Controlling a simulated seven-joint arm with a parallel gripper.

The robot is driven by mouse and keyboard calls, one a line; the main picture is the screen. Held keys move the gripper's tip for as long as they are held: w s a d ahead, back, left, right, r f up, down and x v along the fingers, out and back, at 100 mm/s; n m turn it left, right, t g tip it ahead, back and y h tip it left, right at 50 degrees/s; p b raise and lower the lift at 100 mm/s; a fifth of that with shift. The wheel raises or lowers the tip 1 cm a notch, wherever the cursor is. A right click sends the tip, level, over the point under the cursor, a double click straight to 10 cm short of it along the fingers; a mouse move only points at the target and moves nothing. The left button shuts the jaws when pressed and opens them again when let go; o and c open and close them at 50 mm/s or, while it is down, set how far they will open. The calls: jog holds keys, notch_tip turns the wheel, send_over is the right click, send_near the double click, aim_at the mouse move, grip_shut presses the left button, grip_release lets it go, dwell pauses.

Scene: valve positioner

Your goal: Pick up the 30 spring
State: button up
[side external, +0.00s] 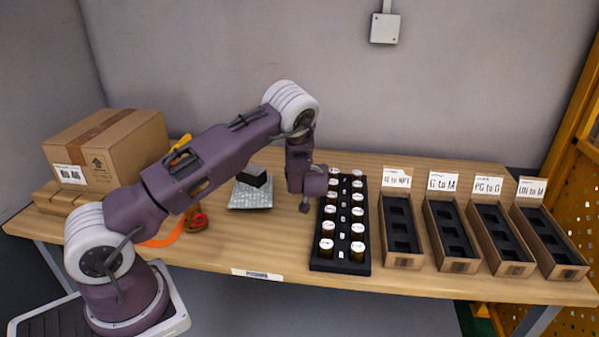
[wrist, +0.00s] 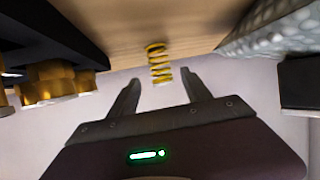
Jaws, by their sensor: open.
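A yellow coil spring (wrist: 159,63) shows in the wrist view, ahead of my gripper (wrist: 161,78) and roughly centred between its two fingers. The fingers are spread apart and nothing is clamped between them. No marking is readable on the spring. In the side view my gripper (side external: 304,207) points down over the table, between the black tray and the bubble-wrap sheet. The spring cannot be made out in the side view.
A black tray (side external: 343,264) with two rows of white-capped brass parts stands close right of my gripper. A bubble-wrap sheet (side external: 250,198) bearing a dark block (side external: 252,177) lies to the left. Labelled cardboard bins (side external: 402,262) stand farther right; a carton (side external: 110,145) is far left.

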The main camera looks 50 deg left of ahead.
jog(key=x, duration=0.4)
jog(key=shift+s+a+f, duration=0.1)
jog(key=shift+a+f, duration=0.05)
jog(key=shift+f, duration=0.1)
grip_shut()
